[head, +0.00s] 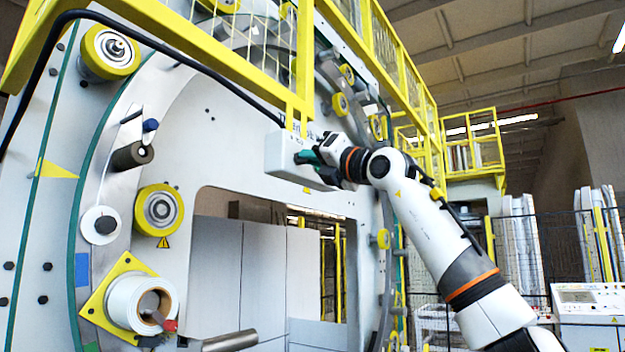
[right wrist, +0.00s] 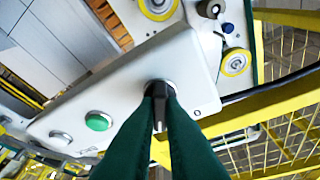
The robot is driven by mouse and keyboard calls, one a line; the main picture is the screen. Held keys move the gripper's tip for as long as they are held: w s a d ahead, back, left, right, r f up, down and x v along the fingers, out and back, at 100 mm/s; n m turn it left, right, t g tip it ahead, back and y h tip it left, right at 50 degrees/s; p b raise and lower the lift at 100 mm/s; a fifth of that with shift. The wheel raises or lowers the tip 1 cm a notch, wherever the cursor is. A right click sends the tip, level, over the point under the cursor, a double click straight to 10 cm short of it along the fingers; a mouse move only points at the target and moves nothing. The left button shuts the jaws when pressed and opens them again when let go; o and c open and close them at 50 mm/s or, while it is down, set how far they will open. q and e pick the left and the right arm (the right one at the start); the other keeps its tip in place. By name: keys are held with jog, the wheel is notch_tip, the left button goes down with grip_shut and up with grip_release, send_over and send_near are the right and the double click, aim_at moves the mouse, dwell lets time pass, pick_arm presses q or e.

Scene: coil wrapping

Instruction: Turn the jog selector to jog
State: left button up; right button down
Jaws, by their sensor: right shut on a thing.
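The jog selector is a black knob (right wrist: 158,98) on a light grey control box (right wrist: 118,78) in the right wrist view. My right gripper (right wrist: 160,100) has its two green fingers closed on the knob, one on each side. In the head view the control box (head: 283,155) hangs on a cable by the yellow frame, and my right gripper (head: 310,158) reaches its front face from the right. The knob is hidden there. My left gripper is not in view.
A green button (right wrist: 98,121) and a pale button (right wrist: 60,138) sit on the same box. A yellow guard frame (head: 305,70) stands behind and above it. The big wrapping ring with yellow rollers (head: 158,210) fills the left. A console (head: 590,305) stands at lower right.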

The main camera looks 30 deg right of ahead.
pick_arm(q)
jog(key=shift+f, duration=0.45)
pick_arm(e)
jog(key=shift+s+a+r+m+g+h, duration=0.15)
jog(key=shift+m+g+h, duration=0.5)
jog(key=shift+m, duration=1.6)
jog(key=shift+w+d+r+m+g+h, duration=0.1)
jog(key=shift+m+g+h, duration=0.55)
jog(key=shift+m, duration=1.65)
jog(key=shift+s+a+r+m+g+h, duration=0.15)
jog(key=shift+m+g+h, duration=0.45)
jog(key=shift+m, duration=1.65)
jog(key=shift+w+d, duration=0.1)
jog(key=c, duration=1.5)
grip_release()
jog(key=shift+f, duration=0.1)
